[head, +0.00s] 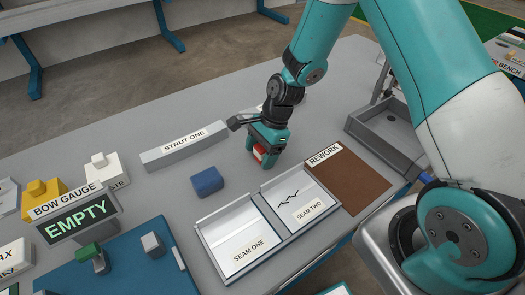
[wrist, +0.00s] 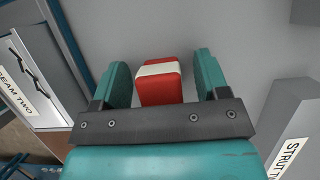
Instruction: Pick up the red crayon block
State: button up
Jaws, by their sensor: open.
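The red crayon block (wrist: 158,91), red with a white band, lies on the grey table between the two fingers of my gripper (wrist: 159,80) in the wrist view. The fingers are open, with a gap visible on each side of the block. In the head view my gripper (head: 264,148) points down at the table, and a small part of the red block (head: 259,153) shows between its fingers. The rest of the block is hidden there by the gripper.
A blue block (head: 207,181) lies left of my gripper. The strut one bar (head: 184,144) is behind it. The seam tray (head: 238,236) stands in front, with the brown rework mat (head: 350,180) to the right. A grey bin (head: 388,133) is farther right.

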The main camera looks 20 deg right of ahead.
aim_at(260, 147)
jog(key=c, duration=1)
notch_tip(260, 147, up, 20)
jog(key=shift+p, duration=0.3)
jog(key=shift+o, duration=0.9)
jog(key=shift+c, duration=0.5)
